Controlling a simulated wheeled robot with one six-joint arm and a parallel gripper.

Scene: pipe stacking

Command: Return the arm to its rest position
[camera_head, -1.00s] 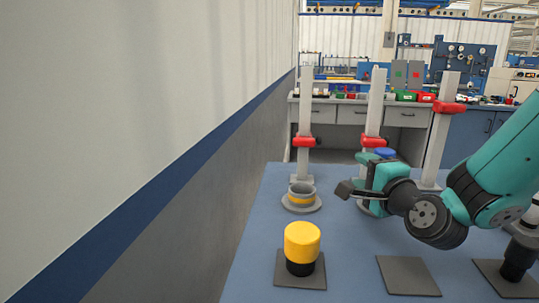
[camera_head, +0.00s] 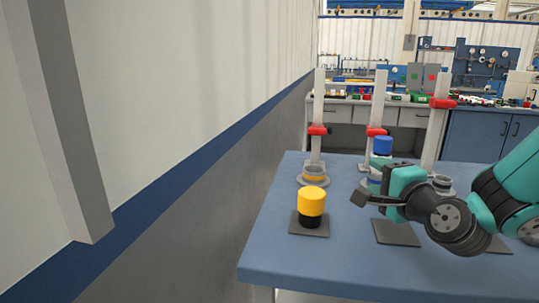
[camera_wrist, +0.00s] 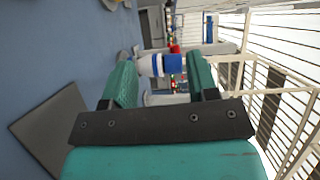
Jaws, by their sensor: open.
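My gripper (camera_head: 393,181) is held above the blue table, in front of the middle stand, with its fingers pointing away from the head camera. In the wrist view its two teal fingers (camera_wrist: 160,68) are apart. A blue-and-white pipe piece (camera_wrist: 168,65) shows beyond and between them, and I see no finger closed on it. In the head view its blue top (camera_head: 383,145) stands upright at the middle stand. Its lower part is partly hidden by my gripper.
A yellow-and-black piece (camera_head: 311,203) stands on a dark square plate at the front left. A grey ring base with an orange band (camera_head: 313,176) is behind it. Upright posts with red clamps (camera_head: 317,131) line the table's back. Another plate (camera_head: 396,233) is bare. A wall runs along the left.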

